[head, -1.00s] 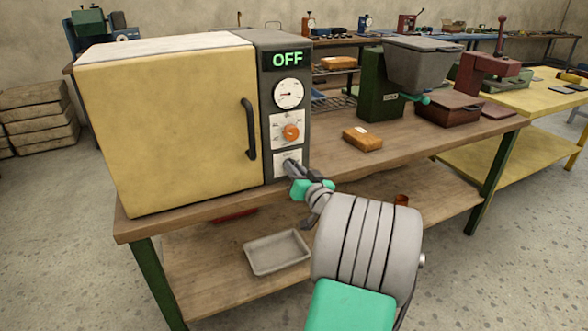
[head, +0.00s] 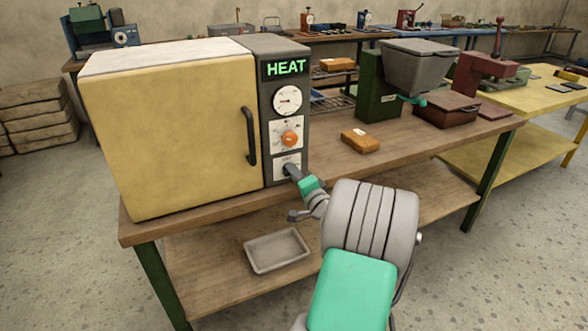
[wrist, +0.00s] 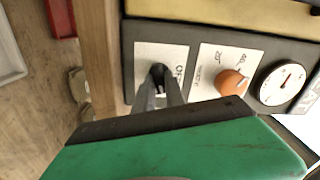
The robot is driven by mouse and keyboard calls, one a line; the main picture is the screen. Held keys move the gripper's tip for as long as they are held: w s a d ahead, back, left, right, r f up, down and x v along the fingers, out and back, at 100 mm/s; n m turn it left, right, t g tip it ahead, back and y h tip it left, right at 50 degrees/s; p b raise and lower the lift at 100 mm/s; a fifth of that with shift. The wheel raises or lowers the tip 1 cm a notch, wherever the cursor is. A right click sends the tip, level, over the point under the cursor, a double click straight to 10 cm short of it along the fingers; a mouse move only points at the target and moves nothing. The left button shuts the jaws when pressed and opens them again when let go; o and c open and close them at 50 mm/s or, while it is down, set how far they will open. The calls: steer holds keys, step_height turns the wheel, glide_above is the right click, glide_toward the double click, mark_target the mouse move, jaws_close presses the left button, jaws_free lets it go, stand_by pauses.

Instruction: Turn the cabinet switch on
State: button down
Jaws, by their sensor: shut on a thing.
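The yellow cabinet (head: 175,135) with a black handle stands on the wooden bench. Its grey panel has a lit display (head: 286,67) reading HEAT, a dial gauge (head: 288,100), an orange knob (head: 290,138) and, lowest, a white plate (head: 280,160) with the switch. My gripper (head: 291,172) is at this lowest plate, shut on the switch. In the wrist view the dark switch (wrist: 159,70) shows between my fingertips, mostly covered by them. The orange knob (wrist: 231,82) and gauge (wrist: 283,83) are to the right there, apart from my fingers.
An orange-brown block (head: 360,141) lies on the bench (head: 330,170) right of the cabinet. A green machine with a grey hopper (head: 420,65) stands behind it. A grey tray (head: 276,250) rests on the lower shelf. The bench front edge runs below my gripper.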

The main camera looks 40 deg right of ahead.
steer(key=shift+m+p, duration=0.8)
steer(key=shift+m, duration=0.8)
steer(key=c, duration=1.4)
jaws_free()
steer(key=shift+s, duration=0.1)
steer(key=v, duration=0.7)
steer(key=shift+s, duration=0.3)
steer(key=shift+a, duration=0.1)
